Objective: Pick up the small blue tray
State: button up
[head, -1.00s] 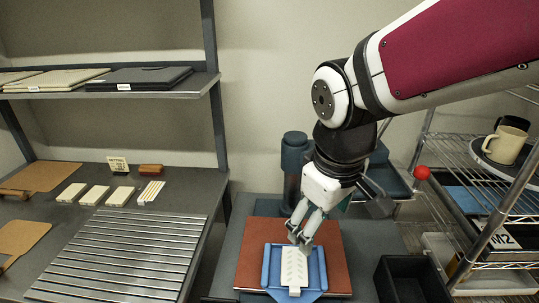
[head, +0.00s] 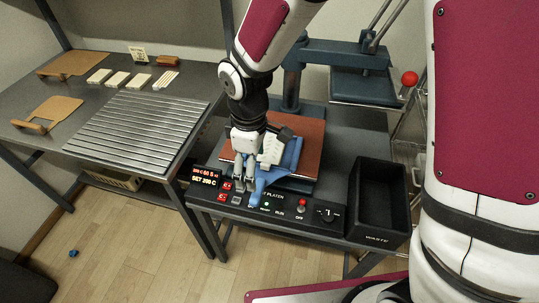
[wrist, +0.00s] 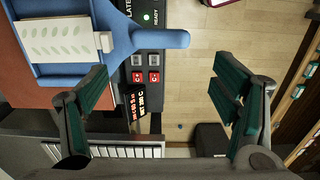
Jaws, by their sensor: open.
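The small blue tray (head: 290,158) lies on the red-brown platen, its handle (head: 258,192) reaching over the front control panel. A pale strip with a leaf pattern (wrist: 58,38) lies in the tray. In the wrist view the tray (wrist: 85,68) is at upper left and its handle (wrist: 150,42) points right. My gripper (head: 243,183) is open and empty, just left of the handle in the head view. In the wrist view its fingers (wrist: 160,88) are wide apart, with the handle beyond their tips. My arm hides part of the tray in the head view.
The platen (head: 312,140) sits before a press column (head: 291,88) with a raised upper plate (head: 362,88). A black waste bin (head: 365,205) is to the right. A ribbed metal rack (head: 140,125) is on the left table. The panel has a knob (head: 326,215) and red switches.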

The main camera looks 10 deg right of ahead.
aim_at(258, 190)
notch_tip(258, 190, down, 4)
jog(key=shift+r, duration=0.1)
jog(key=f, duration=0.4)
jog(key=shift+s+d, duration=0.25)
jog(key=shift+d, duration=0.1)
jog(key=shift+f, duration=0.6)
jog(key=shift+w, duration=0.1)
jog(key=c, duration=1.1)
